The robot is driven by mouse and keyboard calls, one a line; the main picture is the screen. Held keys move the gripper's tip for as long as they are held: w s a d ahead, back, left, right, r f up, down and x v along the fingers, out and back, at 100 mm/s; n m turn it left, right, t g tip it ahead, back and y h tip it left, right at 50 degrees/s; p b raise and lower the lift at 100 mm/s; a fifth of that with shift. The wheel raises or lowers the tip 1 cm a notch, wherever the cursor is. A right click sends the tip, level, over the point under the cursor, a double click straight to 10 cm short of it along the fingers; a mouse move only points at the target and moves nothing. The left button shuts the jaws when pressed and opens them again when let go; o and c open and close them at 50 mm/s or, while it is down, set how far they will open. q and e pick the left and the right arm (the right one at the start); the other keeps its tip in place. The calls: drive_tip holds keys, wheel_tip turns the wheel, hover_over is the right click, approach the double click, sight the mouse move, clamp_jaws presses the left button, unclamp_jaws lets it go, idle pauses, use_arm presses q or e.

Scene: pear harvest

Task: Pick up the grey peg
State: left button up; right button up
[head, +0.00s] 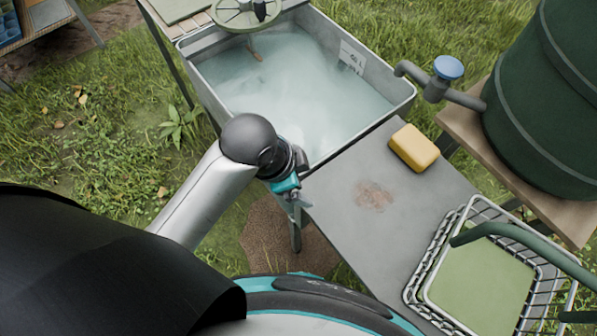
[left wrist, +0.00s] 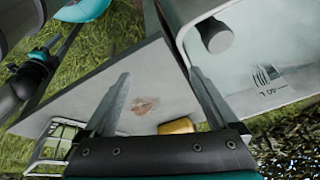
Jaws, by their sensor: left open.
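A short grey cylinder, which looks like the grey peg (left wrist: 215,36), sticks out at the wall of the water basin (left wrist: 186,48) in the left wrist view. I cannot make it out in the head view, where my arm covers that near corner of the basin. My left gripper (left wrist: 160,76) is open and empty, its two fingers apart, with the peg up and to the right of the right finger. In the head view the left gripper (head: 297,200) points down beside the near corner of the basin and table. What looks like my right gripper (left wrist: 58,50) shows small at the left.
A grey table (head: 345,225) adjoins the basin and carries a yellow sponge (head: 414,148) and a wire basket (head: 417,282). A green barrel (head: 545,100) with a blue-handled tap (head: 448,68) stands at the right. A green wheel (head: 247,14) sits over the basin's far side.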

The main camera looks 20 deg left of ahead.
use_arm(q)
drive_tip(key=shift+w+d+m, duration=0.2)
drive_tip(key=shift+w+m, duration=0.35)
drive_tip(key=shift+m, duration=0.35)
drive_tip(key=w+a+r+m+g+y, duration=0.3)
drive_tip(key=w+a+m, duration=0.2)
drive_tip(key=w+m, duration=0.7)
drive_tip(key=f+b, duration=0.1)
drive_tip(key=f, duration=0.2)
drive_tip(key=s+f+m+b, duration=0.1)
drive_tip(key=f, duration=0.3)
drive_tip(key=s+f+m+b, duration=0.1)
drive_tip(key=f, duration=0.2)
drive_tip(key=shift+s+f, duration=0.15)
drive_tip(key=shift+s, duration=0.1)
drive_tip(key=f, duration=0.1)
drive_tip(key=f+b, duration=0.1)
drive_tip(key=f, duration=0.1)
drive_tip(key=f+b, duration=0.1)
drive_tip(key=f, duration=0.1)
drive_tip(key=shift+s+f, duration=0.15)
drive_tip(key=shift+s, duration=0.15)
clamp_jaws()
use_arm(e)
drive_tip(key=f, duration=0.4)
drive_tip(key=shift+a+f, duration=0.2)
drive_tip(key=shift+f, duration=0.2)
